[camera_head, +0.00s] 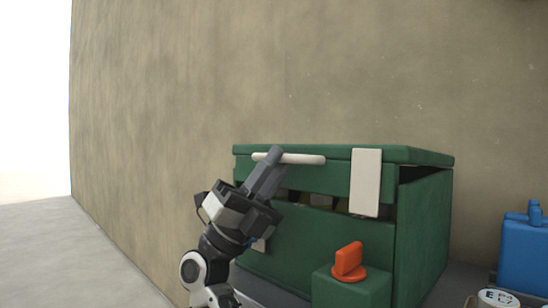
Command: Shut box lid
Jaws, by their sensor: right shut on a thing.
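A green box (318,245) stands against the wall. Its green lid (408,154) is low over the box but not flush. A slit at the front and a dark wedge at the right side show between lid and box. A white bar handle (308,160) runs along the lid's front edge. A white strap-like plate (366,180) hangs from the lid at the right. My right gripper (274,156) is shut on the handle near its left end, its fingers pointing up. My left gripper is not in view.
An orange knob (348,260) sits on a green block (350,290) in front of the box. A blue container (523,250) and a white round can (497,299) stand at the right. A tan wall (330,70) is behind. Bare floor (60,255) lies at the left.

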